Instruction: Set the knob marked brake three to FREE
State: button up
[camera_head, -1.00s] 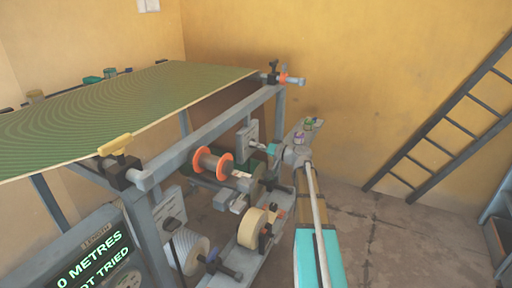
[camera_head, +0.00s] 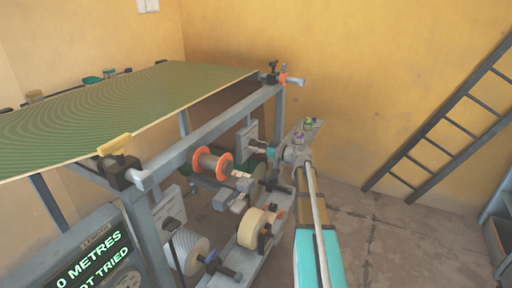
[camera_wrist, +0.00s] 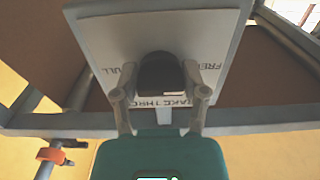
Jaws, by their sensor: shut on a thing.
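A pale plate (camera_wrist: 110,35) fills the upper middle of the wrist view. Its label is partly hidden and reads "AKE THR". Lettering ending in "ULL" is left of the knob and "FRE" is right of it. The dark knob (camera_wrist: 160,75) stands out from the plate's middle. My gripper (camera_wrist: 159,90) is shut on it, one finger on each side. Which mark the knob points to I cannot tell. In the head view my gripper (camera_head: 268,150) reaches the grey plate (camera_head: 247,136) at the far end of the frame, and the knob is mostly hidden.
A grey frame (camera_head: 215,125) carries a green sheet (camera_head: 130,98) on top. Below are an orange-flanged spool (camera_head: 212,163), a cream roll (camera_head: 252,228) and a white roll (camera_head: 188,250). A display (camera_head: 92,260) stands at lower left.

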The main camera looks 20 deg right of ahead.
dwell(0.4)
jog(key=o, duration=1.2)
jog(key=shift+c, duration=0.2)
jog(key=v, duration=1.2)
